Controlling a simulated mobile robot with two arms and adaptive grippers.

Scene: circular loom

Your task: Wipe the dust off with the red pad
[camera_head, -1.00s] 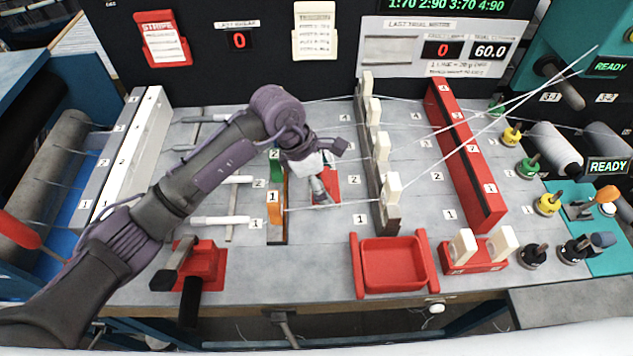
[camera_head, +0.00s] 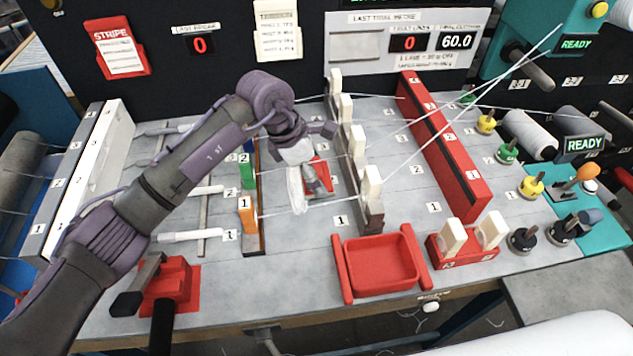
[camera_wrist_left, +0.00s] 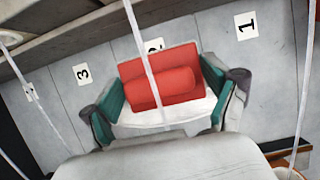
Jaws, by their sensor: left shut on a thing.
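The red pad (camera_wrist_left: 165,85), a block with a rounded red grip, sits between the teal-lined fingers of my left gripper (camera_wrist_left: 168,104) in the left wrist view. My left gripper is shut on it. In the head view the left gripper (camera_head: 308,180) is low over the grey table, between the orange block and the dark rail, and red (camera_head: 320,172) shows behind its fingers. A whitish patch lies by the fingers; I cannot tell whether it is dust. A white thread crosses in front of the pad in the wrist view. The pad's underside is hidden. My right gripper is not in view.
White threads run over the table (camera_head: 300,235). A dark rail with white pegs (camera_head: 372,182) stands to the right of the gripper, and green and orange blocks (camera_head: 246,212) to the left. A red tray (camera_head: 382,262) and red bar (camera_head: 440,140) are farther right.

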